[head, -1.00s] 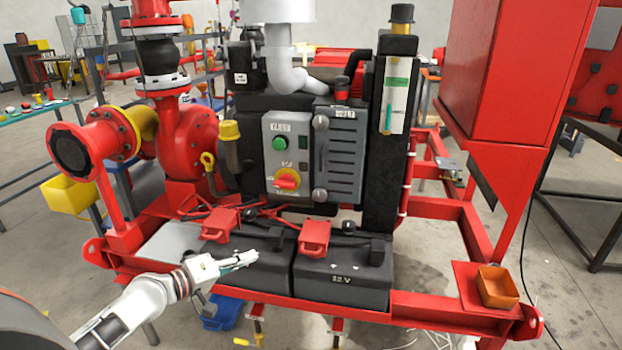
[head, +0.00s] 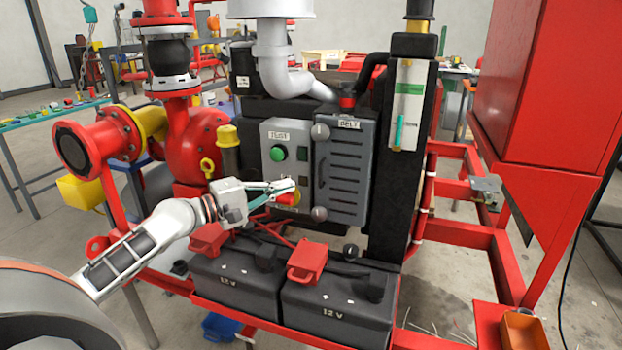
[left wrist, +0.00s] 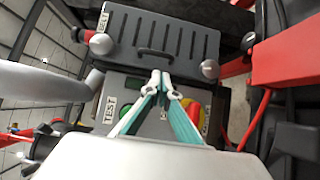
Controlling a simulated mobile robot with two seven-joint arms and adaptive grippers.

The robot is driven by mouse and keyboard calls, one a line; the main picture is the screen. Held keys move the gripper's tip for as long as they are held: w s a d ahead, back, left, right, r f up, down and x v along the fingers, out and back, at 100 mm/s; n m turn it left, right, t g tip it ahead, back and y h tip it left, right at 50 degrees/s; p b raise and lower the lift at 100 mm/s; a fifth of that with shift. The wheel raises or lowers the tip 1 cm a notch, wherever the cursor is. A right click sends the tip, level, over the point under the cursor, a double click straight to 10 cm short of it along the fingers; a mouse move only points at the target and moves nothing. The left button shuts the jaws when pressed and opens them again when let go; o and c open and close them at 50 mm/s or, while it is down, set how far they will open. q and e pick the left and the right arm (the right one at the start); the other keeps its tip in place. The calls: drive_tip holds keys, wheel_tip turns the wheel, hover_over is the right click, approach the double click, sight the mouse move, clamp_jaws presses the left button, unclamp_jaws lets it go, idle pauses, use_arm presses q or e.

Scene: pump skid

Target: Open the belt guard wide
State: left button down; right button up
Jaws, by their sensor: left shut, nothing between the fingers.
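The belt guard (head: 346,172) is a dark grey slotted cover labelled BELT, flat against the skid beside the test panel (head: 274,145). Round grey knobs sit at its upper and lower left corners. In the left wrist view the guard (left wrist: 190,45) lies beyond my fingertips, with a dark bar handle (left wrist: 155,52) facing me. My left gripper (head: 294,186) is shut and empty, in front of the test panel and left of the guard. It also shows in the left wrist view (left wrist: 160,76), its tips near the guard's edge; contact cannot be told. My right gripper is not in view.
A green button (head: 277,153) and a red-yellow switch (head: 288,198), partly covered by my fingers, are on the panel. Two black batteries (head: 338,312) stand below. A red cabinet (head: 545,80) stands at the right. A grey pipe (head: 290,70) runs above.

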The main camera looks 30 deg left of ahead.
use_arm(q)
drive_tip(key=p, duration=0.1)
approach(340, 178)
drive_tip(key=w+a, duration=0.3)
drive_tip(key=shift+x, duration=0.75)
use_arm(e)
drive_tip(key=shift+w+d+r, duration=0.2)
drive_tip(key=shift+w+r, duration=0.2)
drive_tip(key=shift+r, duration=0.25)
use_arm(q)
drive_tip(key=shift+s+d+r, duration=0.1)
drive_tip(key=shift+s+d, duration=0.05)
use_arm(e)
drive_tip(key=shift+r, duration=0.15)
